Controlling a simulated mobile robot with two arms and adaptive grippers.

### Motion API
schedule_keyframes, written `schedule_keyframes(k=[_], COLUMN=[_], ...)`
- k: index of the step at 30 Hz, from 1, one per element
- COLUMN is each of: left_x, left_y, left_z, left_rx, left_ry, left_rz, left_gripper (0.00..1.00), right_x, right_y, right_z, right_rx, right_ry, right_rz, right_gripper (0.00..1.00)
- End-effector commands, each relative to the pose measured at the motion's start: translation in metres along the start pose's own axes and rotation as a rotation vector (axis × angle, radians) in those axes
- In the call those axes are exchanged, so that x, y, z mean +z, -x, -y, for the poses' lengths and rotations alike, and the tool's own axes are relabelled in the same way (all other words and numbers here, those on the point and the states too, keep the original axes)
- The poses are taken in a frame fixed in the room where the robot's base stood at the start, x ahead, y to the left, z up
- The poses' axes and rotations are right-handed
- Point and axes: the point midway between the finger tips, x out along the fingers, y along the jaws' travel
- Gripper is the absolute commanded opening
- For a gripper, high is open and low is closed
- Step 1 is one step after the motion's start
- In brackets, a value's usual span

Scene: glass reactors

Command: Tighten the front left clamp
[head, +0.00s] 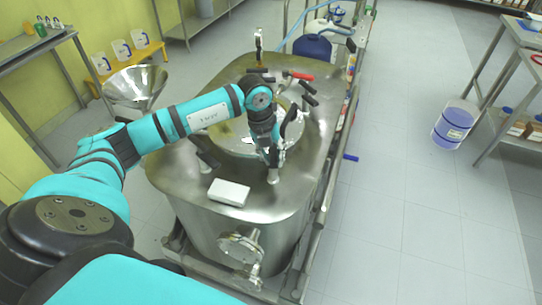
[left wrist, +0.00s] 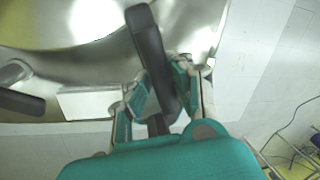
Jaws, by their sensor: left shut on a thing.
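My left gripper (head: 274,158) is at the front right part of the steel reactor's lid (head: 180,165). In the left wrist view, its two teal fingers (left wrist: 162,88) are closed around a black clamp handle (left wrist: 150,45), which stands up, tilted, between them. In the head view, the fingers partly hide this clamp; a black handle (head: 291,119) sticks up beside them. Another black clamp handle (head: 208,159) lies low at the lid's front left, and it also shows in the left wrist view (left wrist: 20,102). My right gripper is out of view.
A white box (head: 228,192) lies on the lid's front between the two clamps. More black-handled clamps (head: 309,93) and a red handle (head: 300,75) stand farther back. A steel funnel (head: 136,84) is at the left.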

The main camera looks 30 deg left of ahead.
Motion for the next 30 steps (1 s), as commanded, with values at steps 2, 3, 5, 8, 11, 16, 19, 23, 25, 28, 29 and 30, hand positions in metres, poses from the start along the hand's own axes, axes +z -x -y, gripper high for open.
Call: schedule_keyframes(k=[2, 3, 5, 8, 11, 16, 19, 23, 25, 28, 29, 30], left_x=[-0.0018, -0.0018, -0.0016, -0.0011, -0.0008, -0.0004, 0.0000, 0.0004, 0.0006, 0.0009, 0.0009, 0.0010], left_y=[-0.0004, -0.0004, -0.0003, -0.0001, 0.0002, 0.0008, 0.0011, 0.0015, 0.0017, 0.0019, 0.0020, 0.0021], left_z=[0.0047, 0.0050, 0.0053, 0.0058, 0.0065, 0.0072, 0.0074, 0.0075, 0.0075, 0.0076, 0.0076, 0.0076], left_rx=[-0.011, -0.012, -0.012, -0.012, -0.013, -0.014, -0.015, -0.015, -0.016, -0.016, -0.016, -0.016], left_ry=[0.050, 0.077, 0.112, 0.163, 0.201, 0.239, 0.250, 0.255, 0.255, 0.255, 0.255, 0.255], left_rz=[0.009, 0.014, 0.021, 0.032, 0.040, 0.048, 0.051, 0.053, 0.054, 0.054, 0.054, 0.055], left_gripper=[0.00, 0.00, 0.00, 0.00, 0.00, 0.00, 0.00, 0.00, 0.00, 0.00, 0.00, 0.00], right_x=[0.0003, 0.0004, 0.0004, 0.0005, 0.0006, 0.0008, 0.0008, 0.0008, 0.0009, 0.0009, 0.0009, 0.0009], right_y=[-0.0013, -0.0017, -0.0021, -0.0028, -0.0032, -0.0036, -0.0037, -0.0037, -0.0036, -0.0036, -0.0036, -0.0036], right_z=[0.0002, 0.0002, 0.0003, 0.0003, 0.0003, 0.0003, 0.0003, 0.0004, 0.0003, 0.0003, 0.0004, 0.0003], right_rx=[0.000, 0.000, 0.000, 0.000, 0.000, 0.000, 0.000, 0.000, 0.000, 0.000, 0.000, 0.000], right_ry=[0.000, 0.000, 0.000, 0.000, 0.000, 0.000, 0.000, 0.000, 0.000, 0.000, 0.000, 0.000], right_rz=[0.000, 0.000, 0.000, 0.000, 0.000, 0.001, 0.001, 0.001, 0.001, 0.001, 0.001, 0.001], right_gripper=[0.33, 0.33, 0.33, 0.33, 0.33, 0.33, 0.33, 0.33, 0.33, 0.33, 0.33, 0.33])
